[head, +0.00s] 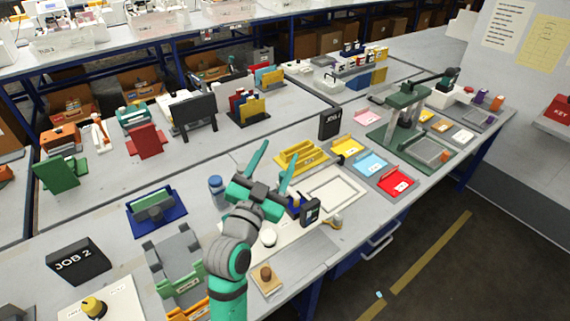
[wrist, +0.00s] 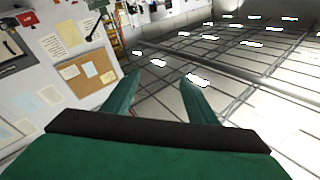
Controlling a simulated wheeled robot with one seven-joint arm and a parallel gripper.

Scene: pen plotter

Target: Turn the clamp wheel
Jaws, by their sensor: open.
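My gripper (head: 277,158) is raised above the bench in the head view, its two teal fingers spread and pointing up and away. It also shows in the wrist view (wrist: 160,79), open with nothing between the fingers. A yellow knob (head: 93,307) stands on a white plate at the lower left. I cannot tell which part is the clamp wheel. The gripper touches none of these.
A white framed sheet (head: 335,190) lies right of the gripper, beside yellow, blue and red trays (head: 396,181). A JOB 2 sign (head: 78,261) is at left. Open floor lies right of the bench.

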